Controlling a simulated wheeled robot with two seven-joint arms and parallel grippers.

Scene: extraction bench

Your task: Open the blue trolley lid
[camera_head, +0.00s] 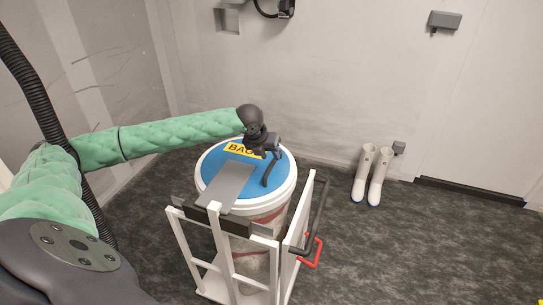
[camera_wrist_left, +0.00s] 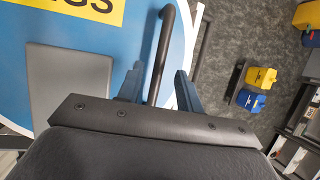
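The blue lid (camera_head: 215,178) is closed, lying flat on a white drum (camera_head: 262,212) in a white-framed trolley (camera_head: 227,250). A dark bar handle (camera_head: 268,174) stands on the lid's right side. My left gripper (camera_head: 272,150) is over the lid at the handle's far end. In the left wrist view its two fingers (camera_wrist_left: 160,92) are apart, with the handle (camera_wrist_left: 161,50) between them and a visible gap to each finger. The blue lid (camera_wrist_left: 140,25) also shows there. My right gripper is not in view.
A grey plate (camera_head: 227,184) lies across the lid's near side, beside a yellow label (camera_head: 238,148). White boots (camera_head: 370,176) stand by the back wall. Yellow and blue boxes (camera_wrist_left: 255,88) show in the left wrist view. The floor right of the trolley is clear.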

